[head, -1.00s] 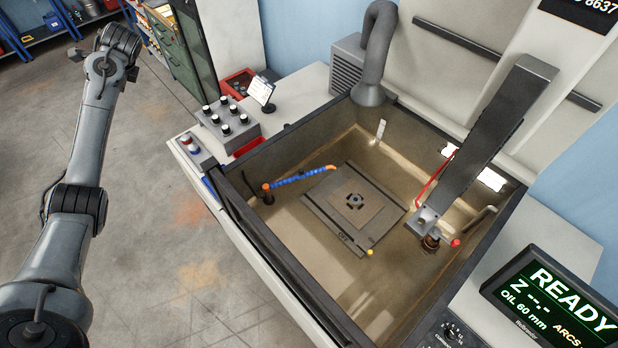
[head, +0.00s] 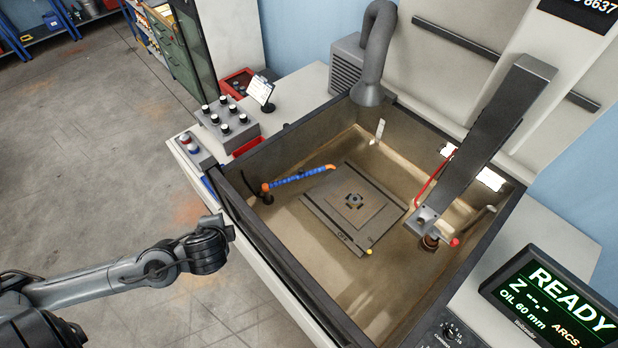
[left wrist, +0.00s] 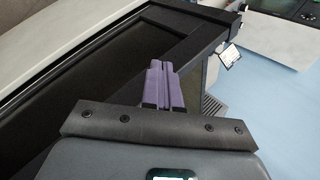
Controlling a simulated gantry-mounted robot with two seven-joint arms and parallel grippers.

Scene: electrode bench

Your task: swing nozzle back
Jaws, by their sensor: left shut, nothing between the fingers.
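The nozzle (head: 298,177) is a blue segmented hose with an orange tip, inside the tank at its left. It rises from a dark base near the left wall, and its tip points toward the dark plate (head: 338,225) on the tank floor. My left gripper (head: 230,227) is outside the tank, just left of its front-left rim, apart from the nozzle. In the left wrist view its purple fingers (left wrist: 162,86) are together with nothing between them. The nozzle is not visible in that view. My right gripper is not in view.
The tank's dark rim (head: 290,272) stands between my left gripper and the nozzle. A tool head (head: 480,150) hangs over the tank's right side. Floor to the left is clear.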

